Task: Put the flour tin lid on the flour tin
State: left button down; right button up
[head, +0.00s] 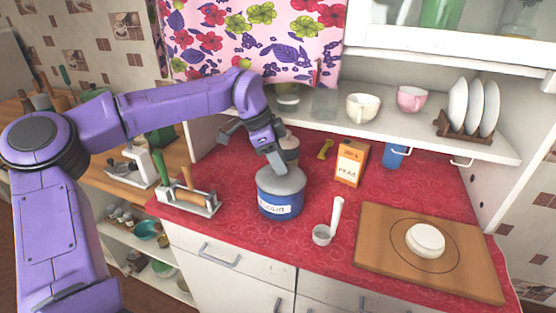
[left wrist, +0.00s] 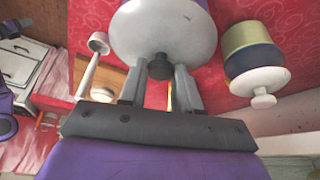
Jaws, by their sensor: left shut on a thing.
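The flour tin (head: 281,205) is a round blue tin with a pale label, standing on the red counter. The flour tin lid (head: 281,181) is a grey disc at the tin's top, looking roughly level and centred over it. Whether it is fully seated I cannot tell. My left gripper (head: 279,165) comes down from above and is shut on the lid's knob. In the left wrist view the lid (left wrist: 163,28) shows its dark knob between the tips of my left gripper (left wrist: 160,72). The lid hides nearly all of the tin there. My right gripper is not in view.
A second tin (head: 291,150) stands close behind. An orange-and-white carton (head: 350,163) is to the right, a white scoop (head: 324,234) in front right, and a utensil holder (head: 188,199) left. A wooden board (head: 383,250) bears a white round thing. A shelf (head: 420,130) overhangs the back.

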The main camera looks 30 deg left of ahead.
pick_arm(q)
jog(key=shift+f, duration=0.25)
jog(key=c, duration=0.7)
grip_release()
jog(key=shift+r, duration=0.1)
jog(key=shift+r+p, duration=1.5)
jog(key=shift+r, duration=1.2)
jog(key=shift+s+r, duration=0.1)
jog(key=shift+r, duration=0.3)
jog(key=shift+f, duration=0.1)
